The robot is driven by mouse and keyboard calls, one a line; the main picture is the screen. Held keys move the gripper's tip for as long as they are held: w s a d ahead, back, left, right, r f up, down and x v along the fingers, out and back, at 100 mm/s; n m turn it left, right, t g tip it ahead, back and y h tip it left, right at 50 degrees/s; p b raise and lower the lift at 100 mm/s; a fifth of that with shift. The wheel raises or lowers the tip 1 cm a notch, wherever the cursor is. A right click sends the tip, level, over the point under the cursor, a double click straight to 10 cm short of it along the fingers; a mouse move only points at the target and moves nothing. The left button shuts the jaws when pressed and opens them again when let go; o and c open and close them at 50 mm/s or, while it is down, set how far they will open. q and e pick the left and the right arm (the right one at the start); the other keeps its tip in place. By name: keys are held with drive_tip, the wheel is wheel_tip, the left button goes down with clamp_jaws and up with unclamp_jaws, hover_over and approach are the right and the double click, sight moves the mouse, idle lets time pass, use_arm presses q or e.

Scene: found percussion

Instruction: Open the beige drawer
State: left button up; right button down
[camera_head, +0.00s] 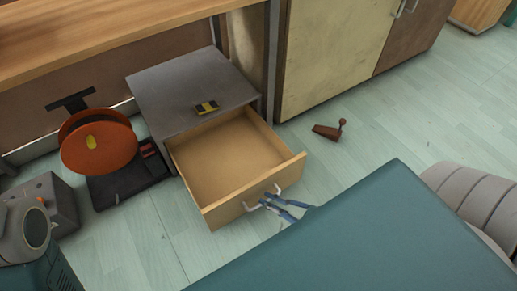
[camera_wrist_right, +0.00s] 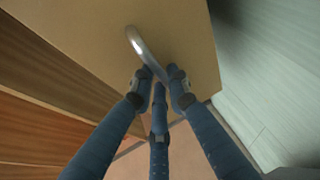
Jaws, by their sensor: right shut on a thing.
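The beige drawer (camera_head: 225,208) is pulled well out of a small grey cabinet (camera_head: 170,82), and its inside looks empty. A curved metal handle (camera_head: 250,206) is on its front. My right gripper (camera_head: 270,203) is at the handle, with its blue fingers shut on it. In the right wrist view the handle (camera_wrist_right: 136,42) runs from the drawer front (camera_wrist_right: 185,35) down between the fingertips of the right gripper (camera_wrist_right: 158,85). The far end of the handle is hidden by the fingers. My left gripper is not in the head view.
A yellow and black object (camera_head: 207,107) lies on the cabinet top. An orange round object (camera_head: 98,147) stands left of the cabinet, near a grey box (camera_head: 50,203). A brown object (camera_head: 328,131) lies on the floor right of the drawer. A wooden table (camera_head: 90,45) overhangs behind.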

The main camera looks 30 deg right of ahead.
drive_tip(key=shift+s+d, duration=0.1)
drive_tip(key=shift+s, duration=1.25)
drive_tip(key=c, duration=1.7)
unclamp_jaws()
drive_tip(key=shift+o, duration=0.2)
drive_tip(key=shift+s, duration=0.1)
drive_tip(key=v, duration=1.2)
drive_tip(key=shift+r, duration=0.1)
